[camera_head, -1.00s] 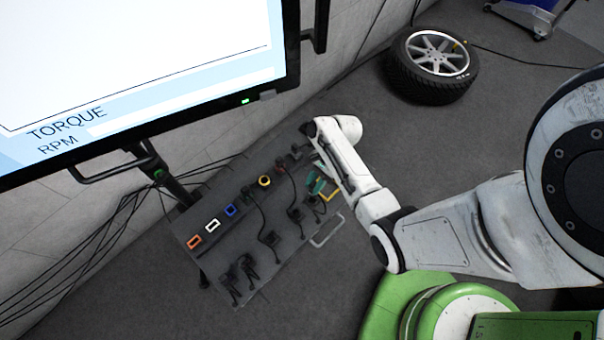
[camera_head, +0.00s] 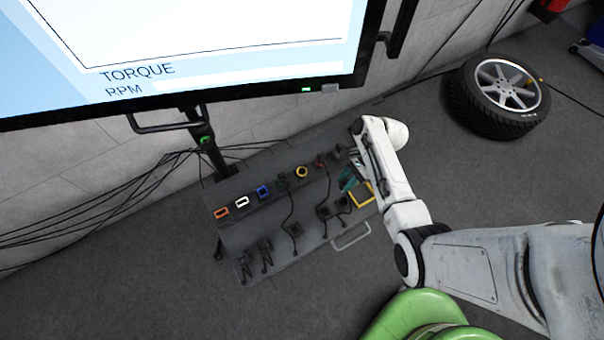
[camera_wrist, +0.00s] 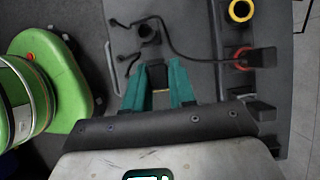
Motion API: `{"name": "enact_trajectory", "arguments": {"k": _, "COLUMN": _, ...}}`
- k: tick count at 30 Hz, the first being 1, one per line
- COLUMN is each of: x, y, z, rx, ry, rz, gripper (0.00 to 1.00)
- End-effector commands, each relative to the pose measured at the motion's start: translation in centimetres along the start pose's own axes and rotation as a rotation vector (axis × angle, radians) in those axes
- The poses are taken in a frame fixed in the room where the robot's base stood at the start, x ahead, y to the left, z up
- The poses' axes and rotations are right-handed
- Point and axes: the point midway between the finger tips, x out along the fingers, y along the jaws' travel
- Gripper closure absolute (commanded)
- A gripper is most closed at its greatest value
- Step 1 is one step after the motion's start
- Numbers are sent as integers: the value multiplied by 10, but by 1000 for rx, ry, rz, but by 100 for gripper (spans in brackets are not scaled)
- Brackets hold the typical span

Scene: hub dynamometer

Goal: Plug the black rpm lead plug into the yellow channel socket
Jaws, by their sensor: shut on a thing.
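The yellow channel socket (camera_head: 301,172) is a round yellow ring at the back of the dark panel, between two other round sockets. It also shows at the top right of the wrist view (camera_wrist: 240,10), empty. My gripper (camera_wrist: 158,92) has green fingers over the panel's right part, near a yellow square outline (camera_head: 362,193). The fingers are closed on the black rpm lead plug, which is mostly hidden between them; a small yellow patch shows there. In the head view my arm partly covers the gripper (camera_head: 348,181). The gripper is apart from the yellow socket.
A black plug sits in the red-ringed socket (camera_wrist: 238,60), with its cable crossing the panel. Several dark connectors and leads occupy the panel front. A monitor (camera_head: 200,45) hangs above.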

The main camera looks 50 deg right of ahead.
Motion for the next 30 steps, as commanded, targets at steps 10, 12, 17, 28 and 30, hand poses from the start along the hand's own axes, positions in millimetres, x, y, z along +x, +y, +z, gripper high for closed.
{"name": "enact_trajectory", "arguments": {"k": 10, "x": 0, "y": -20, "z": 0, "rx": -1, "ry": 0, "rz": -1, "gripper": 100}}
{"name": "enact_trajectory", "arguments": {"k": 12, "x": 1, "y": -23, "z": 0, "rx": -1, "ry": 0, "rz": 0, "gripper": 100}}
{"name": "enact_trajectory", "arguments": {"k": 17, "x": 1, "y": -32, "z": 0, "rx": -1, "ry": 0, "rz": 0, "gripper": 100}}
{"name": "enact_trajectory", "arguments": {"k": 28, "x": 1, "y": -51, "z": 0, "rx": -1, "ry": 0, "rz": 1, "gripper": 100}}
{"name": "enact_trajectory", "arguments": {"k": 30, "x": 0, "y": -53, "z": 0, "rx": 0, "ry": 0, "rz": 0, "gripper": 100}}
